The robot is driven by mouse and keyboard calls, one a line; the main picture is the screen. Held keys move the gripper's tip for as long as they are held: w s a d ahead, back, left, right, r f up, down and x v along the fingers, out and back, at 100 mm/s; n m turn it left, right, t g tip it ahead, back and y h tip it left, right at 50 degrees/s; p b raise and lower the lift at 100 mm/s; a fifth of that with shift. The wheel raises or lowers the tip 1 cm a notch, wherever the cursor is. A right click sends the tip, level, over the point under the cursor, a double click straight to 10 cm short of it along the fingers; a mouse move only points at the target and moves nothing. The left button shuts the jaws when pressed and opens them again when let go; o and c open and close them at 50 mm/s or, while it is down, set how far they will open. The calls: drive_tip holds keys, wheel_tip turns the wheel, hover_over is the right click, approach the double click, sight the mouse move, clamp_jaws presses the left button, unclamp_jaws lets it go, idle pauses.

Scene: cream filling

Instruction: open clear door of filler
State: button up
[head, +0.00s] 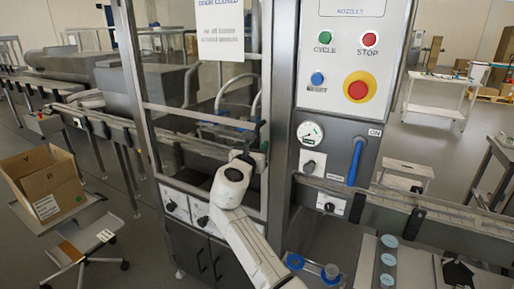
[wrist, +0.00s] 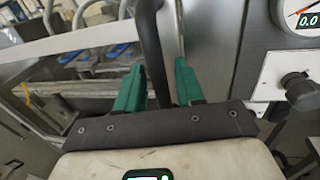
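The filler's clear door (head: 200,113) is a see-through panel in a metal frame, with a paper sign at its top. It looks closed against the machine's front. A dark vertical door handle (wrist: 152,45) stands at its right side in the wrist view. My gripper (head: 250,156) is at the door's right edge, in front of the steel post. In the wrist view its two green fingers (wrist: 160,75) are apart, one on each side of the handle. A gap shows between the handle and the right finger. Contact on the left finger is unclear.
The control panel (head: 349,50) with buttons and a red stop knob is right of the door. A gauge (head: 310,132) and a blue lever (head: 355,160) sit below it. A cardboard box (head: 45,185) on a stool stands at left. A conveyor (head: 440,215) runs right.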

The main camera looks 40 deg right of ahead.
drive_tip(key=shift+c, duration=0.4)
clamp_jaws()
drive_tip(key=shift+a, duration=0.1)
